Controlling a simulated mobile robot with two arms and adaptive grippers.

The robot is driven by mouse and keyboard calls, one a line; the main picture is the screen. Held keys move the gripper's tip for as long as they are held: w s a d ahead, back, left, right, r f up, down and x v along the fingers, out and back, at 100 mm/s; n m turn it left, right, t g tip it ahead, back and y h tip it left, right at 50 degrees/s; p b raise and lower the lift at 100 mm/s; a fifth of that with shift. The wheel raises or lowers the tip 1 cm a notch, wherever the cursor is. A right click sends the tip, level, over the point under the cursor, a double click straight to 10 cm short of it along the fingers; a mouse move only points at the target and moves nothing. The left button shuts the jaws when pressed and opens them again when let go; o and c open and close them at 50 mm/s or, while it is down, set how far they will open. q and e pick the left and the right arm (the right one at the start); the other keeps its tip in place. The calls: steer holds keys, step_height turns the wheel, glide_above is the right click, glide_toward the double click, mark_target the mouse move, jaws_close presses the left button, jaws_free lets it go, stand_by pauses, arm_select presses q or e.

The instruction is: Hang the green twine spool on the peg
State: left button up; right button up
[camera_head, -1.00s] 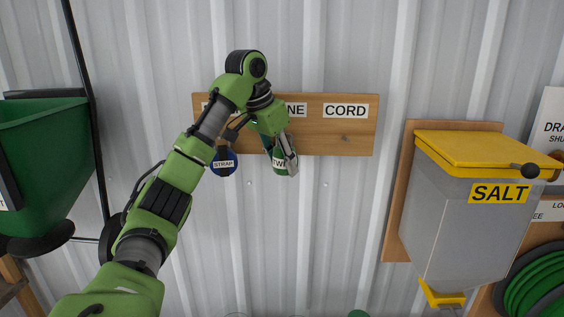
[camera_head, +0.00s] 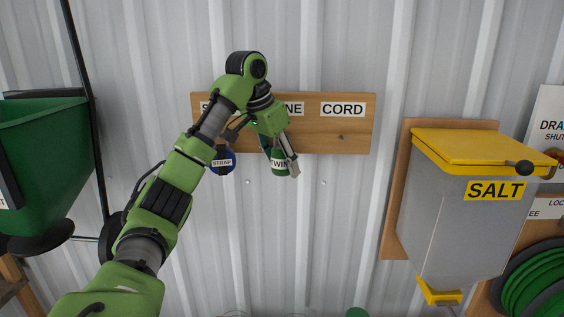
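The green twine spool (camera_head: 279,168), its label partly readable as "TWIN", is at the lower edge of the wooden peg board (camera_head: 348,136), below the middle sign ending in "NE" (camera_head: 296,109). My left gripper (camera_head: 279,158) is at the spool, its fingers spread with a gap on the spool's left side. The right finger overlaps the spool's right edge in the picture; I cannot tell if it touches. The peg behind the spool is hidden by the spool and gripper. My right gripper is not in view.
A blue strap spool (camera_head: 222,162) hangs left of the twine, close to my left forearm. The bare cord peg (camera_head: 341,138) is at the right under the CORD sign. A grey salt bin (camera_head: 459,215) stands out from the wall farther right. A green hopper (camera_head: 45,160) is at the left.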

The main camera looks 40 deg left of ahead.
arm_select(q)
steer(key=shift+a+r, duration=0.25)
steer(key=shift+a, duration=0.1)
stand_by(0.3)
steer(key=shift+s+r, duration=0.1)
steer(key=shift+r, duration=0.4)
steer(key=v, duration=1)
steer(key=shift+s+r, duration=0.25)
steer(key=shift+s, duration=0.1)
steer(key=shift+d, duration=0.1)
